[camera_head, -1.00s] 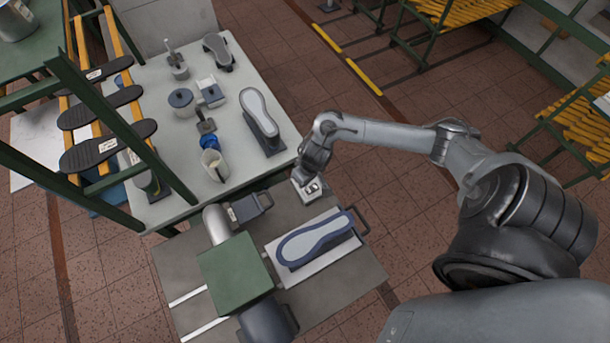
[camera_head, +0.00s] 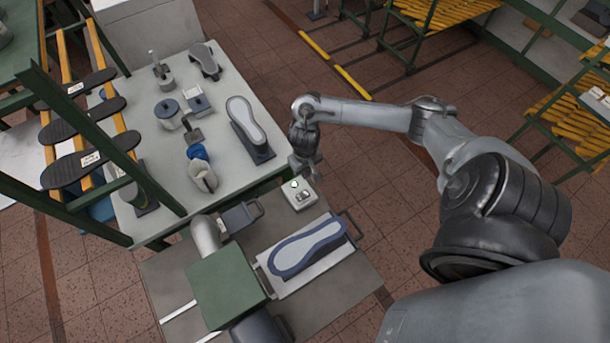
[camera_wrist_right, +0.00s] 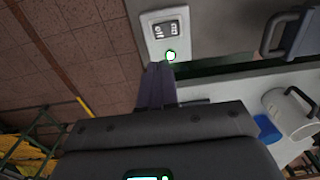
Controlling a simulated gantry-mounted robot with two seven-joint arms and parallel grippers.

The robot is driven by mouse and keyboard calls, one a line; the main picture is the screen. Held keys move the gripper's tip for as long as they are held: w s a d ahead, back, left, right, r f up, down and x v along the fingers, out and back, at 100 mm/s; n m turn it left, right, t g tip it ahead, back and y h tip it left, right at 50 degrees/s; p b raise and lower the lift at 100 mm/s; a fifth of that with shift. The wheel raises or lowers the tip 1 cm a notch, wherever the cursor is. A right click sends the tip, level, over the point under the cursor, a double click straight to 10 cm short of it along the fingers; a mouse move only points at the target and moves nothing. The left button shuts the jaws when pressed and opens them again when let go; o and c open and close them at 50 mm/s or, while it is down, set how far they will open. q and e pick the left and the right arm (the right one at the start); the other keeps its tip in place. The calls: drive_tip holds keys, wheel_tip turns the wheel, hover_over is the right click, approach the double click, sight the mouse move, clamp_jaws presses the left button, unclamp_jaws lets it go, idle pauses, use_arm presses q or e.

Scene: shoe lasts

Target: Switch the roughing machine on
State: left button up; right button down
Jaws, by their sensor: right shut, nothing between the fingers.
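The roughing machine (camera_head: 228,284) is a green housing with grey cylindrical parts on a grey bench, low in the head view. Its white switch box (camera_head: 301,197) sits at the bench's far edge, with dark rocker switches and a small green-ringed light. In the right wrist view the switch box (camera_wrist_right: 164,32) is at the top centre, its round light (camera_wrist_right: 171,56) glowing white and green. My right gripper (camera_head: 303,172) is just beyond the box in the head view. Its fingers (camera_wrist_right: 157,84) are shut and empty, close to the light; contact cannot be told. My left gripper is not in view.
A blue-rimmed sole form (camera_head: 308,246) lies on a white handled plate beside the machine. A pale table (camera_head: 224,118) behind holds a shoe last, tools and a jug (camera_head: 203,178). A green rack with dark soles (camera_head: 83,120) stands left.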

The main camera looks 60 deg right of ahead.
sight(305, 193)
wheel_tip(305, 193, down, 13)
drive_tip(key=b, duration=0.3)
drive_tip(key=shift+f, duration=0.1)
drive_tip(key=shift+s+f, duration=0.1)
drive_tip(key=shift+f, duration=0.05)
idle(0.5)
drive_tip(key=shift+a+r, duration=0.15)
drive_tip(key=shift+r, duration=0.05)
drive_tip(key=shift+w+a+r+p, duration=0.1)
drive_tip(key=shift+w+a+p, duration=0.4)
drive_tip(key=shift+p, duration=0.25)
drive_tip(key=shift+s, duration=0.1)
